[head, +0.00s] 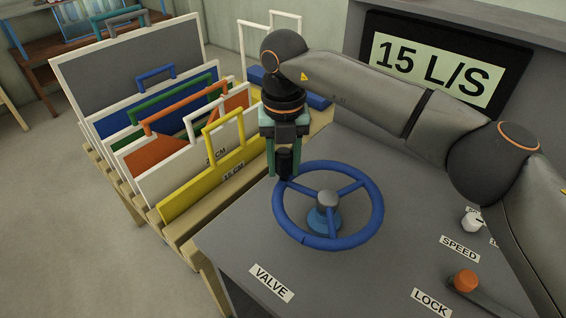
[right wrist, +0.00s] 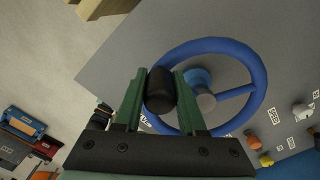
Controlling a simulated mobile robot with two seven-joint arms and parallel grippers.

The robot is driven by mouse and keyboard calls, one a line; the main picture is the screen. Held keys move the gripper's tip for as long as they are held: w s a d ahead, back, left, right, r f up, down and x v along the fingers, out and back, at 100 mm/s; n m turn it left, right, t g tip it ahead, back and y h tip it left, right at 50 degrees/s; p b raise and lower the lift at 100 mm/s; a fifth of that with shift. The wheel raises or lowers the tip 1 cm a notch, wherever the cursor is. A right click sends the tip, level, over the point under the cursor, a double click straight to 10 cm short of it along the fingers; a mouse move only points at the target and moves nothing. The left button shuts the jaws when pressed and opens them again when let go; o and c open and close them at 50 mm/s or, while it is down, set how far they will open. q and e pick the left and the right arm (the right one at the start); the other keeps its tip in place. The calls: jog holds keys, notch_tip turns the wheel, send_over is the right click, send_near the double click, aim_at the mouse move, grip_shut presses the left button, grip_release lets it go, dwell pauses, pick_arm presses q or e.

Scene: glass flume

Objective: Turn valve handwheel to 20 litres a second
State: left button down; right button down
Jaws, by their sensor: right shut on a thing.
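The blue valve handwheel (head: 374,215) lies flat on the grey console, above a label reading VALVE (head: 271,283). Its hub (head: 327,202) is grey on a blue base. A black knob (head: 284,163) stands up from the rim at the upper left. My right gripper (head: 283,172) points down there, with its green fingers shut on this knob. In the right wrist view the knob (right wrist: 160,90) sits between the two fingers, with the wheel (right wrist: 262,85) beyond. The display (head: 430,68) behind the console reads 15 L/S. My left gripper is not in view.
A white knob (head: 471,221) near the SPEED label (head: 460,248) and an orange knob (head: 466,281) near the LOCK label (head: 431,303) are at the right. A wooden rack (head: 188,245) of coloured, handled panels stands left of the console. My right arm spans the console's back and right.

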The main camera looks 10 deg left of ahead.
jog(key=shift+r, duration=0.1)
jog(key=c, duration=0.5)
grip_release()
notch_tip(320, 180, up, 12)
jog(key=shift+r+p, duration=0.2)
jog(key=shift+p, duration=0.15)
